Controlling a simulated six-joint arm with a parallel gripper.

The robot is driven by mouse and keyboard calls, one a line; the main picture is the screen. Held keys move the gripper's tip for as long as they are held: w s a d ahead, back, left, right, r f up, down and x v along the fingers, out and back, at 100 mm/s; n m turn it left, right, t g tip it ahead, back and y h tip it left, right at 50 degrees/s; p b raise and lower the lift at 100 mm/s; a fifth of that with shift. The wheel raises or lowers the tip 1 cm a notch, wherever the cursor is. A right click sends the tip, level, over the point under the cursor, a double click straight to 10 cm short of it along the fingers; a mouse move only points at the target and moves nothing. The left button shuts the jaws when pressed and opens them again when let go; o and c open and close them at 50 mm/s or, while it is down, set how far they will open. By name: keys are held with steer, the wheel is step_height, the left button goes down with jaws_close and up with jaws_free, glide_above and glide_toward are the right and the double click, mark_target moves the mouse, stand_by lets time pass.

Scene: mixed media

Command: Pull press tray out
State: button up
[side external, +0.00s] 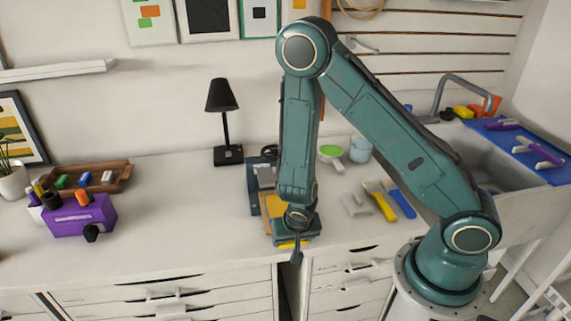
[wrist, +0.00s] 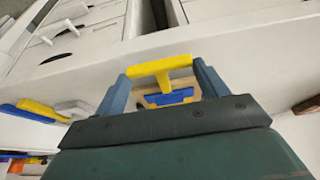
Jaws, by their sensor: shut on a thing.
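The press (side external: 256,180) is a dark blue-grey device standing on the counter, partly hidden behind my arm. Its tan and yellow tray (side external: 272,205) extends from it toward the counter's front edge. My gripper (side external: 293,241) is low over the front of the tray, pointing down. In the wrist view my gripper (wrist: 160,72) has a finger on each side of a yellow handle (wrist: 158,66) and is shut on it. A blue part (wrist: 168,97) with a tan surface around it shows behind the handle. My gripper body hides most of the tray there.
A purple box (side external: 80,215) and a wooden tray (side external: 100,176) of small items stand at left. A black lamp (side external: 224,120) is behind. Yellow (side external: 379,202) and blue (side external: 400,202) tools lie right of the press. Drawers (side external: 170,298) line the counter front.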

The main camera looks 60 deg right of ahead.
steer(key=shift+s+a, duration=0.4)
steer(key=shift+a, duration=0.05)
steer(key=o, duration=1.4)
steer(key=shift+r, duration=0.1)
steer(key=shift+v, duration=6.8)
